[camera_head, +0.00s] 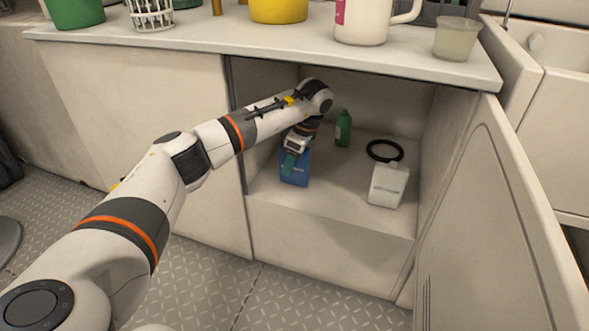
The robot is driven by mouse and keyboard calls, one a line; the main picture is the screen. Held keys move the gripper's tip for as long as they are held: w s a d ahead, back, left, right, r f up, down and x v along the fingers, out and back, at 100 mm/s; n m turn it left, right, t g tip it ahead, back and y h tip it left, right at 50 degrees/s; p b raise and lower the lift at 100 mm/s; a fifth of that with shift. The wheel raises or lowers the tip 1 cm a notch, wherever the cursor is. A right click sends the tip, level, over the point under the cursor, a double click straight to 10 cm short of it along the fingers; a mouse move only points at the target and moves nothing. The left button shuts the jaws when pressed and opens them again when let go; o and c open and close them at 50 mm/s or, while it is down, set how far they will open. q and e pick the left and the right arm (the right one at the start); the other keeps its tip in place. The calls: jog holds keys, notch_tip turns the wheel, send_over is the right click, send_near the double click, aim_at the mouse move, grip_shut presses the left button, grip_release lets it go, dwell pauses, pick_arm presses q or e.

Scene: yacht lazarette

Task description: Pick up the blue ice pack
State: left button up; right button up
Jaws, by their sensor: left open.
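The blue ice pack (295,169) stands upright on the cabinet floor, toward the left side of the open compartment. My left arm reaches into the compartment from the left. My left gripper (291,163) points down at the top of the ice pack and covers part of its upper face. The gripper is open. Whether its fingers touch the pack cannot be told from this view. My right gripper is not in view.
Inside the compartment are a green bottle (343,129), a black ring (385,151) and a white jug (388,185). The countertop (400,57) hangs above the arm. An open door (500,220) bounds the right side. The compartment's front middle floor is clear.

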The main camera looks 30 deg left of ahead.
pick_arm(q)
jog(key=shift+r, duration=0.1)
grip_shut()
